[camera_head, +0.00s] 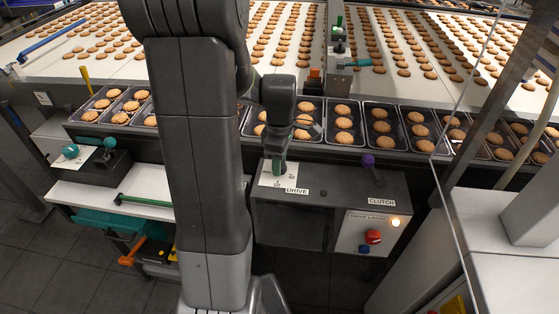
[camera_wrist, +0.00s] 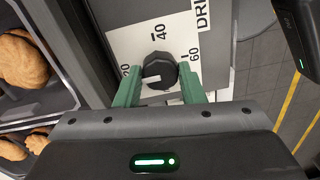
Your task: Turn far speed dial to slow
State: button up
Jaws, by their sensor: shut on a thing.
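A black round dial (camera_wrist: 160,72) sits on a white scale plate (camera_wrist: 128,42) marked 20, 40 and 60 in the wrist view. A light mark on the dial's face lies toward its left, on the side of the 20. My gripper (camera_wrist: 158,84) has its green fingers on either side of the dial and is shut on it. In the head view my gripper (camera_head: 279,166) reaches down onto the white plate (camera_head: 266,181) beside the DRIVE label (camera_head: 297,191). There the dial is hidden by the gripper.
The grey control box (camera_head: 330,188) also carries a purple clutch knob (camera_head: 368,160), a red button (camera_head: 373,236) and a lit lamp (camera_head: 395,222). Biscuit trays (camera_head: 362,128) run close behind it. Teal-knobbed controls (camera_head: 70,151) stand at left.

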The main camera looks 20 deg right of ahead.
jog(key=o, duration=1)
jog(key=r, duration=1.4)
jog(key=shift+w+d+p, duration=0.2)
jog(key=shift+p, duration=0.1)
jog(key=shift+f, duration=0.15)
jog(key=f, duration=1.3)
jog(key=shift+s+a+f+b, duration=0.15)
jog(key=shift+s+f+b, duration=0.05)
jog(key=shift+f+b, duration=0.15)
jog(key=shift+r, duration=0.1)
